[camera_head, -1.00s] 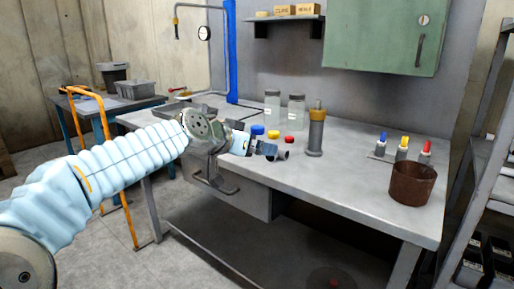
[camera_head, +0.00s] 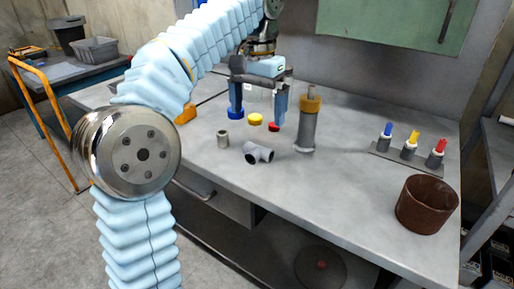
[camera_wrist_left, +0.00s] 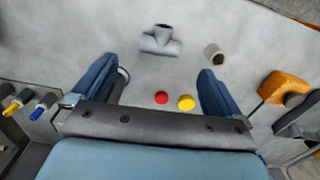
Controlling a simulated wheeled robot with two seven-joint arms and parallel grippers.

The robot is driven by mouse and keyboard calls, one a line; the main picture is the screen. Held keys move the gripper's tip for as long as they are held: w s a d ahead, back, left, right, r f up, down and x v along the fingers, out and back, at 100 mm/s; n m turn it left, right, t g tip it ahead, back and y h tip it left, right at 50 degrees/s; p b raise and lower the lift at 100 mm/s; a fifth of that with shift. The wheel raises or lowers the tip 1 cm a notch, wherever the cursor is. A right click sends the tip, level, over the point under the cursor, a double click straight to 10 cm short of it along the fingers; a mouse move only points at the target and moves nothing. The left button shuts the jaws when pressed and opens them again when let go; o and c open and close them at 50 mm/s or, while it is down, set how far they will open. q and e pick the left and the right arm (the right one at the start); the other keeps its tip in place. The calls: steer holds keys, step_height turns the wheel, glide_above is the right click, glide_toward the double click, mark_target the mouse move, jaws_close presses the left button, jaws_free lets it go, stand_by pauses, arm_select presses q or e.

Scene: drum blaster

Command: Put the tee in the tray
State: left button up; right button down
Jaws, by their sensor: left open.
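The tee (camera_head: 258,152) is a grey pipe fitting lying on the bench top, in front of the coloured caps. In the left wrist view the tee (camera_wrist_left: 160,42) lies beyond the fingertips, roughly centred between them. My left gripper (camera_head: 258,112) is open and empty, pointing down above the bench behind the tee. Its two blue fingers also show in the wrist view (camera_wrist_left: 158,72). Nothing is clearly marked as the tray; a grey open bin (camera_head: 91,49) on the blue cart at the far left may be it. My right gripper is not in view.
A short grey pipe piece (camera_head: 223,139) stands left of the tee. Yellow (camera_head: 255,119) and red (camera_head: 274,127) caps lie behind it. A grey cylinder with an orange top (camera_head: 307,122) stands to the right. A rusty pot (camera_head: 427,204) is at the bench's right front.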

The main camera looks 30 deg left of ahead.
mark_target(257, 147)
arm_select(q)
step_height(257, 147, down, 10)
steer(key=shift+w+a+f+b, duration=0.15)
steer(key=shift+f+b, duration=0.1)
steer(key=shift+b, duration=0.65)
steer(key=shift+c, duration=0.5)
steer(key=shift+r, duration=0.1)
steer(key=c, duration=1.3)
